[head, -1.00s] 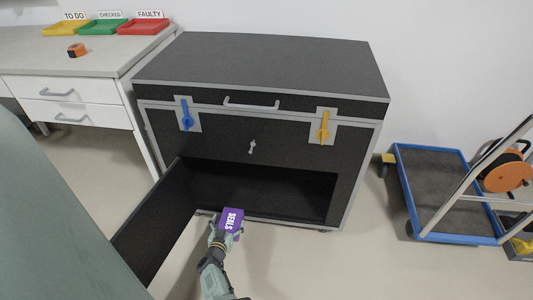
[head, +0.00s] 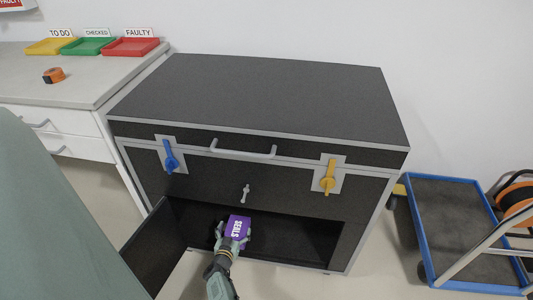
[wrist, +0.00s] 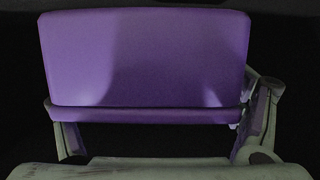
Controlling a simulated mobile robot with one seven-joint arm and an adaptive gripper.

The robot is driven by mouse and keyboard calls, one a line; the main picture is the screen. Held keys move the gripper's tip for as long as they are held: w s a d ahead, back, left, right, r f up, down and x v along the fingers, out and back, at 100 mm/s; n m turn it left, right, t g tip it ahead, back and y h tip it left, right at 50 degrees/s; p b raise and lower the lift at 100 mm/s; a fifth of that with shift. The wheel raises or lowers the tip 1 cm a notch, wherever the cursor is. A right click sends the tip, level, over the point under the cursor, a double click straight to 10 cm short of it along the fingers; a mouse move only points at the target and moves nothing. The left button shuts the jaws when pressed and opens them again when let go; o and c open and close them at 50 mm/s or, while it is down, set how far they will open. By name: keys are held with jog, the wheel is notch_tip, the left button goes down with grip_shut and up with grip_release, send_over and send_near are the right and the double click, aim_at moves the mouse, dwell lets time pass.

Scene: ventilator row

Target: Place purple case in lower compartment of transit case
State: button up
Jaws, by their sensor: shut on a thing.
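The purple case (head: 237,226), labelled SEALS, is held in my gripper (head: 234,243) at the opening of the lower compartment (head: 290,231) of the black transit case (head: 260,100). In the wrist view the purple case (wrist: 148,62) fills most of the picture, with the fingers of my gripper (wrist: 160,140) on both sides of it. The lower compartment is open and dark inside. Its door (head: 155,250) is swung out to the left. I cannot tell whether the purple case touches the compartment floor.
A blue latch (head: 170,160) and a yellow latch (head: 328,178) are on the transit case front. A bench (head: 85,85) with yellow, green and red trays stands at left. A blue-edged trolley (head: 450,225) stands at right.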

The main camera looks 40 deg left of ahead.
jog(key=w+d, duration=0.2)
jog(key=w, duration=0.1)
jog(key=w+d+b, duration=0.1)
jog(key=w+d, duration=0.2)
jog(key=w, duration=0.1)
jog(key=w+d+f, duration=0.1)
jog(key=w+d, duration=0.2)
jog(key=w, duration=0.1)
jog(key=shift+w+f+b, duration=0.1)
jog(key=shift+w+b, duration=0.1)
jog(key=shift+b, duration=0.15)
notch_tip(320, 180, down, 4)
jog(key=b, duration=0.3)
jog(key=shift+w+d, duration=0.1)
jog(key=shift+w, duration=0.05)
jog(key=shift+r, duration=0.3)
jog(key=shift+f, duration=0.15)
jog(key=o, duration=1.2)
jog(key=shift+f, duration=0.1)
jog(key=shift+o, duration=0.2)
